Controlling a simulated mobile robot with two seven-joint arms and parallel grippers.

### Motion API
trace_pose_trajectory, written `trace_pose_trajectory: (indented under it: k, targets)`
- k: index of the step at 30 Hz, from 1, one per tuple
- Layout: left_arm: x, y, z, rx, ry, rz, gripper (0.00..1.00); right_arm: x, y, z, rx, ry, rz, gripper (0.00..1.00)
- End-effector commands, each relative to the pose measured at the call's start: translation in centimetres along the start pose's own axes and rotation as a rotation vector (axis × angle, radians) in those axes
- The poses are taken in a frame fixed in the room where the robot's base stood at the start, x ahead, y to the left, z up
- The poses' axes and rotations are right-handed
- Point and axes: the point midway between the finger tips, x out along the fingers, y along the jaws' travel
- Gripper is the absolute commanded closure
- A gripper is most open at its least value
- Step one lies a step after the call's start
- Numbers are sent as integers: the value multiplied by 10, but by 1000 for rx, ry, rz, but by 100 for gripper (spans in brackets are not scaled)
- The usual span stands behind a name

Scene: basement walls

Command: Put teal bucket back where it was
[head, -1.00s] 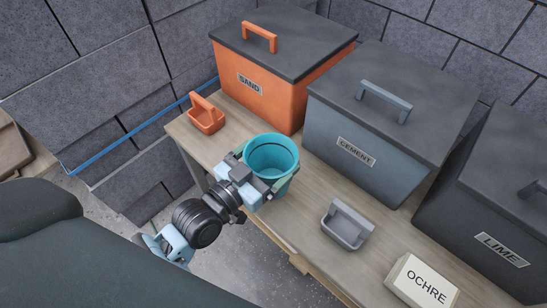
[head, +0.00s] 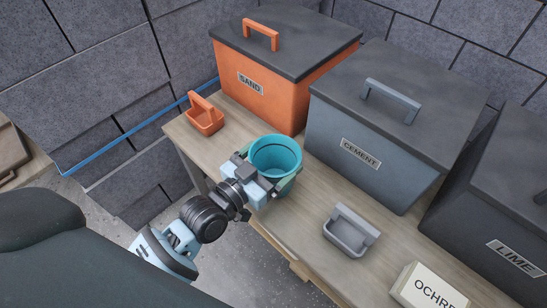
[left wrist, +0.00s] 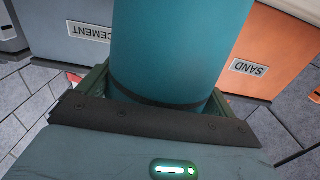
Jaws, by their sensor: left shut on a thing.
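The teal bucket (head: 275,155) is upright and looks empty in the head view. My left gripper (head: 272,184) is shut on its near side, with fingers along both sides. The bucket is over the bench's front part, between the orange scoop and the grey scoop; I cannot tell whether its base touches the bench. In the left wrist view the bucket (left wrist: 165,50) fills the middle, between the fingers, and its top is cut off. My right gripper is not in view.
The wooden bench (head: 300,228) carries an orange SAND bin (head: 280,85), a grey CEMENT bin (head: 370,140) and a dark LIME bin (head: 490,200). An orange scoop (head: 204,120), a grey scoop (head: 348,235) and an OCHRE block (head: 430,290) stand along the front.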

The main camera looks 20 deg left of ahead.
Motion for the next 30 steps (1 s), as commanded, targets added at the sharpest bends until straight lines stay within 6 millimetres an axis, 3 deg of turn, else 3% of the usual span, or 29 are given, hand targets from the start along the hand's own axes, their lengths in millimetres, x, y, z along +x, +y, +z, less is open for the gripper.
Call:
trace_pose_trajectory:
  k: [4, 5, 7, 17, 30]
  targets:
    - [0, 0, 2, 1, 1, 0, 40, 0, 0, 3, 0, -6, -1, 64]
    - [0, 0, 3, 1, 0, 0, 7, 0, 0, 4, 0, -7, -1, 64]
    - [0, 0, 2, 1, 1, 0, 0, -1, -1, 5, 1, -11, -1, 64]
    - [-3, 0, 0, 0, -2, 0, 0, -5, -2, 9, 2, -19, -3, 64]
    - [-79, 0, -1, 2, -3, 1, 0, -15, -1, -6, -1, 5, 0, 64]
